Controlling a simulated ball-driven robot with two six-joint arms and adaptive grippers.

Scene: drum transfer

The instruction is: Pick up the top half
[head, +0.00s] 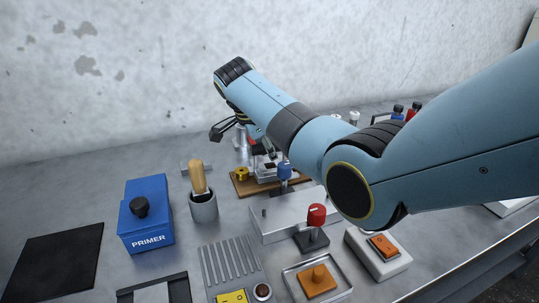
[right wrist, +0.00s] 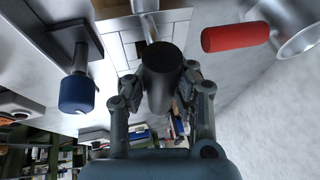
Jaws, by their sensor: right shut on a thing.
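My right gripper (head: 223,129) reaches over the back of the bench, near a silver device on a wooden board (head: 243,188). In the right wrist view, my right gripper (right wrist: 161,88) is shut on a dark cylindrical handle (right wrist: 163,70). Pale grey blocks (right wrist: 165,30) show beyond the handle. Whether they are the top half, and whether the handle is joined to them, I cannot tell. In the head view my arm and gripper hide part of the device. My left gripper is not in view.
A blue PRIMER box (head: 145,228), a grey cup (head: 203,207) with a wooden-handled tool and a red knob (head: 317,214) stand nearer the front. The right wrist view shows a blue knob (right wrist: 76,93) and a red handle (right wrist: 233,37) close by. The back left bench is clear.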

